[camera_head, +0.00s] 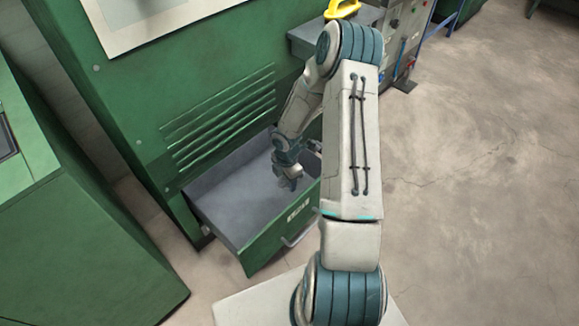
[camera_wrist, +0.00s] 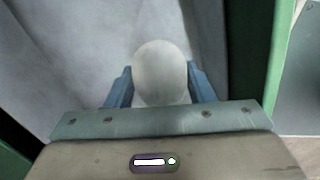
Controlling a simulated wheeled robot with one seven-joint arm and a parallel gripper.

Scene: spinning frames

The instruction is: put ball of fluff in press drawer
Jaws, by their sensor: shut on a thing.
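The ball of fluff (camera_wrist: 161,72) is pale grey-white and rounded. In the wrist view it sits between the two blue fingers of my gripper (camera_wrist: 160,88), which is shut on it. In the head view my gripper (camera_head: 290,183) points down inside the open press drawer (camera_head: 268,243), near its right part. The drawer has a green front with a handle and a grey inside. In the wrist view the drawer's grey floor (camera_wrist: 80,60) lies behind the ball. I cannot tell whether the ball touches it.
The green press (camera_head: 140,100) with slatted vents stands behind the drawer. Another green cabinet (camera_head: 80,245) stands at the left. A yellow object (camera_head: 342,9) rests on a grey ledge at the top. Concrete floor (camera_head: 480,180) is clear at the right.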

